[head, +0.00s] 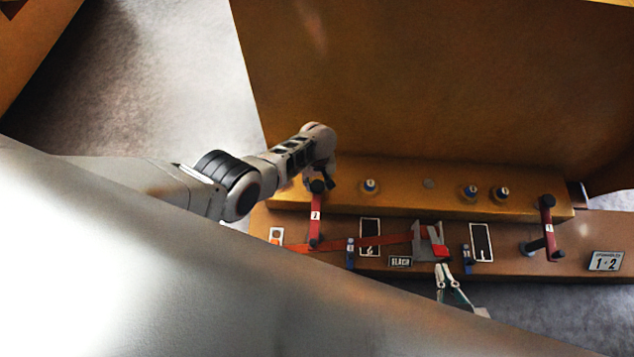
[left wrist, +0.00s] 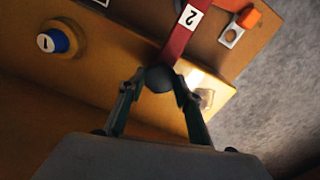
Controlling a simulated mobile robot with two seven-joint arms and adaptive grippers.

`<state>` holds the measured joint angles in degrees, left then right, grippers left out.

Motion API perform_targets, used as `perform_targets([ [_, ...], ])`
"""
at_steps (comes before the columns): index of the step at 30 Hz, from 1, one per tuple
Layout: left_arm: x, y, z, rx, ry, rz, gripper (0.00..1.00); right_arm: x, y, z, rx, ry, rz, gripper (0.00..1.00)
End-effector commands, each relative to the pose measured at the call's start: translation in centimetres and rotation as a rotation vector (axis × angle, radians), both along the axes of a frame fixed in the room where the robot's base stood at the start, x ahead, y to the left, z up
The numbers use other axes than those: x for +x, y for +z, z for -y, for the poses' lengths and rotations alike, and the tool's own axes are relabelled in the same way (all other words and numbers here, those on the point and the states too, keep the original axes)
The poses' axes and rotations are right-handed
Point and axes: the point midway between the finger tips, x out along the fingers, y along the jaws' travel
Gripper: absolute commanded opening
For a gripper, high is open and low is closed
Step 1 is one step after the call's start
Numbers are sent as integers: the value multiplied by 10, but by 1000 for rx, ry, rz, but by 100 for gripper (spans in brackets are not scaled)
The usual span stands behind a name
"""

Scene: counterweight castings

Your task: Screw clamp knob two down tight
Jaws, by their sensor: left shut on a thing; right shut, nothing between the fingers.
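The red clamp bar marked 2 (head: 316,222) runs from the yellow ledge down to the brown lower step. At its upper end sits the dark round clamp knob two (left wrist: 159,79). My left gripper (head: 322,184) is shut on this knob; in the left wrist view its two fingers (left wrist: 160,92) press it from both sides. The knob's underside is hidden, so I cannot tell how far down it sits. My right gripper (head: 441,268) is shut and empty, just below a red block (head: 441,252) at a grey bracket (head: 423,242).
A second red clamp bar marked 1 (head: 548,226) stands at the right. Blue-topped, numbered round pieces (head: 370,186) stand on the yellow ledge (head: 430,204). A long red strip (head: 375,241) crosses the lower step. A tall brown wall (head: 440,80) rises behind. A label plate (head: 605,261) lies right.

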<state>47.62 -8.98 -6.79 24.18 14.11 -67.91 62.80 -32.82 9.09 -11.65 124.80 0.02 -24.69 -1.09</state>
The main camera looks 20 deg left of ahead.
Motion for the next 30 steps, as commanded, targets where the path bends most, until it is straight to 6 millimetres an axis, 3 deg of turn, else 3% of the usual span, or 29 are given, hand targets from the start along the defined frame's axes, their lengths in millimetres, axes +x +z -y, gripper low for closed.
perform_targets([
  [18,-1,0,1,-1,-577,-1,12,-3,-1,0,0,-4,-7,0],
  [30,-1,0,1,0,-836,-2,12,-3,0,0,1,-4,-5,0],
])
